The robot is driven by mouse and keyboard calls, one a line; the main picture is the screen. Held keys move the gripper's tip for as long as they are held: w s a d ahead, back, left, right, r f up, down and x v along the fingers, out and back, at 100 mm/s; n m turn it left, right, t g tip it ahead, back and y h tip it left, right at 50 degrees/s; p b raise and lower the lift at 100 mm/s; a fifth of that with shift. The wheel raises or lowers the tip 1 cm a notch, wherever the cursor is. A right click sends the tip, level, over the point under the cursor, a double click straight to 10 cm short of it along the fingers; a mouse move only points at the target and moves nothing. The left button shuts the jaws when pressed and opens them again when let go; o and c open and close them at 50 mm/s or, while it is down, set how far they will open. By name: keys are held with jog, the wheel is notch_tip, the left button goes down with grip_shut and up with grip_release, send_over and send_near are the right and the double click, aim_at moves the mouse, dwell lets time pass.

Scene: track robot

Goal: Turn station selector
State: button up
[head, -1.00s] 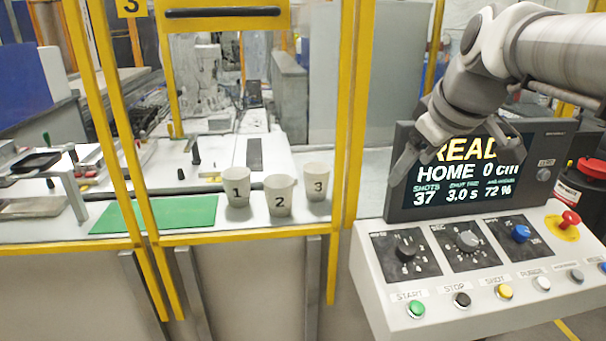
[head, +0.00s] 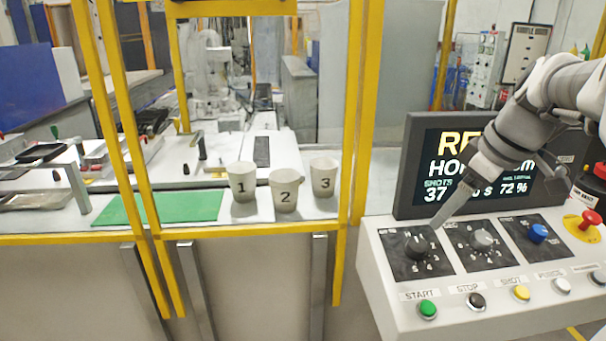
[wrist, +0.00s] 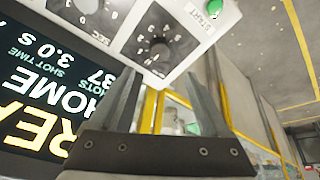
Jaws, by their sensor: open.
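The control panel (head: 390,285) carries three dials on black plates. The left dial is a black knob (head: 418,246) ringed by numbers; its plate label is too small to read. It also shows in the wrist view (wrist: 160,49), beyond my fingertips. The middle dial is a grey knob (head: 481,240) and the right one is blue (head: 538,233). My gripper (head: 437,222) is just above and behind the left knob, in front of the screen. In the wrist view its two fingers (wrist: 162,78) are spread apart and empty, with the left knob roughly between their tips and apart from them.
A screen (head: 408,165) stands behind the dials. A row of buttons, with a green START button (head: 428,309), runs along the front. A red mushroom button (head: 590,218) is at the right. Numbered cups (head: 285,193) and a green mat (head: 165,208) lie beyond the yellow frame (head: 355,150).

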aim_at(419, 244)
jog(key=b+x, duration=0.1)
jog(key=x, duration=1)
jog(key=shift+w+f+b, duration=0.1)
jog(key=shift+b, duration=0.25)
grip_shut()
